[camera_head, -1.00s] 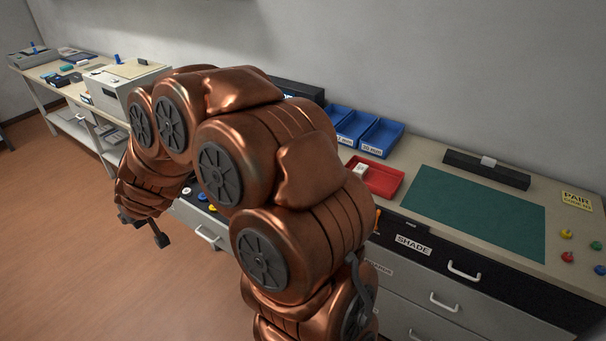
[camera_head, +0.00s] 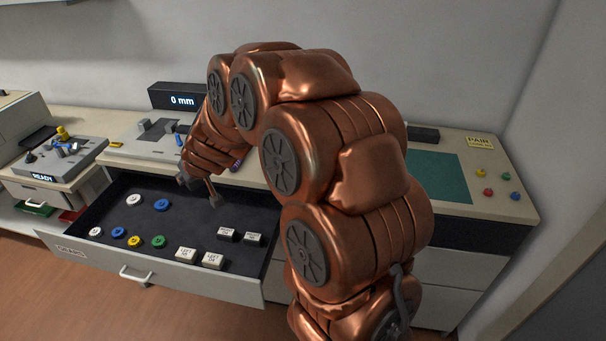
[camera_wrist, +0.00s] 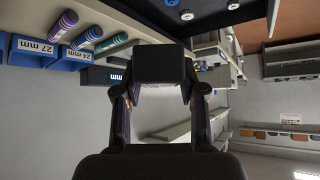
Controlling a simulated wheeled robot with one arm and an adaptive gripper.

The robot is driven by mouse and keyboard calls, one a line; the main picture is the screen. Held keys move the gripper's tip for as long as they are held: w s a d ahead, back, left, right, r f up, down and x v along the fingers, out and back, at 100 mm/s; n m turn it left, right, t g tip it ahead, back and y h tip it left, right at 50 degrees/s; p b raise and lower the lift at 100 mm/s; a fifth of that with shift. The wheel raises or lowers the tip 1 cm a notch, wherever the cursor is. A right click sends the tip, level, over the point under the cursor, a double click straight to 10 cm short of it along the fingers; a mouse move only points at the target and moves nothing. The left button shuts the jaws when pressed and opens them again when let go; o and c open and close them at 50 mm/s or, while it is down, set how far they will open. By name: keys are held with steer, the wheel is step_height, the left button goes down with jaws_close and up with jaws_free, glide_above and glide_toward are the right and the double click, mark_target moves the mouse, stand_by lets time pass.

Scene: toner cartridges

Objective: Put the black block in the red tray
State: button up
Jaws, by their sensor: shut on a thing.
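My gripper (camera_head: 198,189) is above the back of an open drawer in the head view, pointing down. In the wrist view my gripper (camera_wrist: 160,88) has its two fingers on either side of a plain black block (camera_wrist: 160,64) and is shut on it. The head view does not show the held block clearly.
The open drawer (camera_head: 62,238) holds coloured rings (camera_head: 158,241), two labelled black blocks (camera_head: 253,239) and two white blocks (camera_head: 212,260). A 0 mm display (camera_head: 178,98) stands behind. A green mat (camera_head: 440,176) lies right.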

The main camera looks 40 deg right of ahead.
steer(key=s+d+f+m+h+b, duration=0.1)
steer(key=s+d+f+b, duration=0.2)
steer(key=s+d+b, duration=0.5)
steer(key=s+d+f+b, duration=0.2)
steer(key=s+d, duration=0.2)
steer(key=d, duration=0.7)
steer(key=s+d+f+m+h+b, duration=0.1)
steer(key=s+d+f+b, duration=0.25)
steer(key=s+d, duration=0.45)
steer(key=w+d+p, duration=0.1)
steer(key=w+d, duration=0.2)
steer(key=w, duration=0.2)
steer(key=w+d+p, duration=0.1)
steer(key=w+d, duration=0.3)
steer(key=w, duration=0.1)
steer(key=w+d+f+p, duration=0.1)
steer(key=w+d, duration=0.3)
steer(key=w, duration=0.1)
steer(key=shift+w+f, duration=0.1)
steer(key=shift+f, duration=0.05)
step_height(320, 180, down, 3)
steer(key=shift+r+p, duration=0.1)
steer(key=shift+p, duration=0.6)
steer(key=shift+f, duration=0.25)
steer(key=shift+f+b, duration=0.25)
steer(key=shift+b, duration=0.05)
steer(key=o, duration=1)
steer(key=shift+r, duration=0.1)
steer(key=shift+o, duration=0.2)
